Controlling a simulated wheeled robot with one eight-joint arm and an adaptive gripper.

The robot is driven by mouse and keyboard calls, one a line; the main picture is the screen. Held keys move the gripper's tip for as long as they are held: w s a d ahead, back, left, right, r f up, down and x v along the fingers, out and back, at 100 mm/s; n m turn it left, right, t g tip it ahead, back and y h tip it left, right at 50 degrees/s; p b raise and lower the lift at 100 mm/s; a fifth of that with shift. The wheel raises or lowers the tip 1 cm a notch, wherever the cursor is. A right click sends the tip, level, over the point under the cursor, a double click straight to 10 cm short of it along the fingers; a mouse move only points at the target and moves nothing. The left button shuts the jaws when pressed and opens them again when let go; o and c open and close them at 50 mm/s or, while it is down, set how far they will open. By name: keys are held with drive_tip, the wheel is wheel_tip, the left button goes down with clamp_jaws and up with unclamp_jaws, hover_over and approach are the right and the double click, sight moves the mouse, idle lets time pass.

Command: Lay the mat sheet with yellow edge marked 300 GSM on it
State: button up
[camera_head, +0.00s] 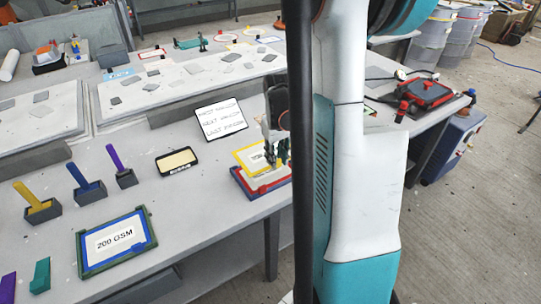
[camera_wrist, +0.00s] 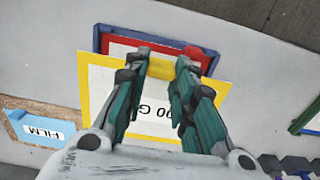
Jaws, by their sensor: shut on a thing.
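The mat sheet with the yellow edge (camera_head: 249,157) is held by my gripper (camera_head: 271,156) above the table near its front edge. In the wrist view my gripper (camera_wrist: 162,66) is shut on the yellow edge of the sheet (camera_wrist: 102,92), its two fingers close in on that edge. The printed label shows only "00 G"; the rest is hidden by a finger. A blue tray with red inside (camera_head: 250,190) lies beneath the sheet. In the wrist view the blue tray (camera_wrist: 98,38) shows past the sheet's far edge. I cannot tell whether sheet and tray touch.
A 200 GSM sheet with blue edge (camera_head: 116,241) lies in a green frame at front left. Handled tools in grey blocks (camera_head: 87,191), a small black-rimmed tray (camera_head: 177,161) and a tilted text board (camera_head: 220,118) stand nearby. A FILM piece (camera_wrist: 42,130) shows in the wrist view.

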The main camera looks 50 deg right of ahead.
drive_tip(key=shift+f, duration=0.15)
drive_tip(key=shift+f+b, duration=2.85)
drive_tip(key=shift+f, duration=0.45)
drive_tip(key=shift+f+b, duration=0.9)
drive_tip(key=o, duration=1.1)
drive_tip(key=shift+c, duration=0.2)
drive_tip(key=shift+d, duration=0.1)
wheel_tip(320, 180, up, 12)
